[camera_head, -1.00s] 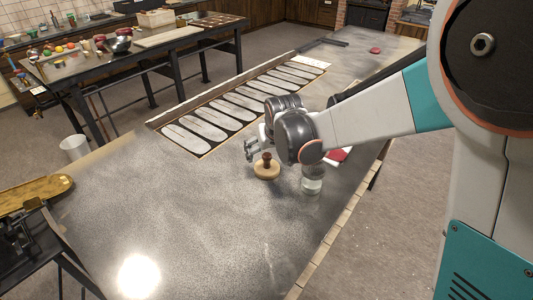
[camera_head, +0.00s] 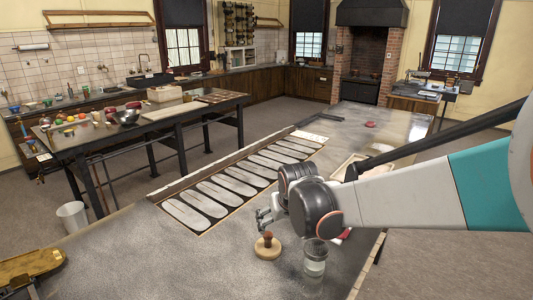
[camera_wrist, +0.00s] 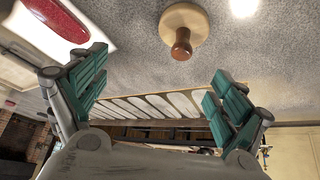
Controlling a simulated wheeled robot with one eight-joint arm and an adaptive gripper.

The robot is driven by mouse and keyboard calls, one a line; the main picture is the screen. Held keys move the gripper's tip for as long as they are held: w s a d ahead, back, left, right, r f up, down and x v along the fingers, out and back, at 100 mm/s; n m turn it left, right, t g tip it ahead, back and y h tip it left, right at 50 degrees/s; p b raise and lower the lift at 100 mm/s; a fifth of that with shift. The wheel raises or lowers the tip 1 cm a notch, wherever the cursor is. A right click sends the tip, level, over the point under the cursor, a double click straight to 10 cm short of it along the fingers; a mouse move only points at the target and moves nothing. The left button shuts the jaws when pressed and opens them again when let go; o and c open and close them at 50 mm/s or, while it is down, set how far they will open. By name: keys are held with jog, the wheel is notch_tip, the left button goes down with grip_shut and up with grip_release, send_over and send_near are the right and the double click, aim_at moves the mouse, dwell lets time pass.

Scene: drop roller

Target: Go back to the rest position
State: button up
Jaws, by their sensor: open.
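A glass jar (camera_head: 315,256) stands on the table below my wrist. A framed row of pale oval slots (camera_head: 232,187) lies behind my gripper. A small red object (camera_head: 370,124) lies at the far end.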

jog(key=s+d+r+m+h, duration=0.1)
jog(key=s+d+r, duration=0.6)
jog(key=d, duration=0.4)
jog(key=s+d+f+b, duration=0.1)
jog(key=s+d, duration=0.1)
jog(key=s, duration=0.8)
jog(key=s+d+f+m+t+b, duration=0.1)
jog(key=s+d, duration=0.1)
jog(key=s, duration=0.8)
jog(key=shift+d+f+m, duration=0.2)
jog(key=shift+f+m, duration=0.1)
jog(key=shift+f, duration=0.1)
